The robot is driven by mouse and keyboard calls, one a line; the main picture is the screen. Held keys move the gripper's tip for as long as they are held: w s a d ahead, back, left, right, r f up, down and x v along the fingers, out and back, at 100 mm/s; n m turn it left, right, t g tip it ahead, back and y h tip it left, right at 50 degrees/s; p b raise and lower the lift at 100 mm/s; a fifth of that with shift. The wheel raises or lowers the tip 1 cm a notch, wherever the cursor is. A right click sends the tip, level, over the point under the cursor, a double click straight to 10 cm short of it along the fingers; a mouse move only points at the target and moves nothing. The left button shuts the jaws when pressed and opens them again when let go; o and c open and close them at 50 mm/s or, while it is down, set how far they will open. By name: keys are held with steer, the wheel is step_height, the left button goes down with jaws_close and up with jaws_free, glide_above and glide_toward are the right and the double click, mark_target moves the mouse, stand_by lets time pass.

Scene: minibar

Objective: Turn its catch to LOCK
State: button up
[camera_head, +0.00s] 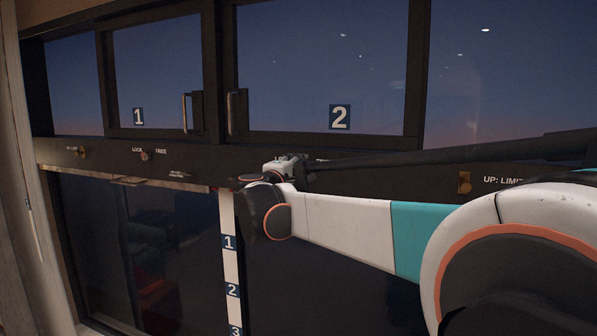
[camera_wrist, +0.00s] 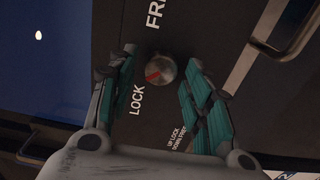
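A round metal catch knob (camera_wrist: 160,69) with a red mark sits on the dark rail in the wrist view. The word LOCK (camera_wrist: 136,99) is at its lower left and FREE (camera_wrist: 155,14) above it. The red mark lies on the knob's lower-left side, toward LOCK. My gripper (camera_wrist: 162,60) is open, with one teal-padded finger on each side of the knob. Gaps show between the knob and both fingers. In the head view my gripper (camera_head: 290,164) is at the rail below window 2 (camera_head: 322,70), and the knob is hidden behind it.
Another catch (camera_head: 145,156), marked LOCK and FREE, is on the rail below window 1 (camera_head: 160,75). A brass fitting (camera_head: 464,182) is at right. A metal handle bar (camera_wrist: 252,60) is right of the fingers. A numbered strip (camera_head: 230,265) runs down below the rail.

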steer(key=shift+s, duration=0.1)
steer(key=v, duration=0.7)
steer(key=shift+s, duration=0.2)
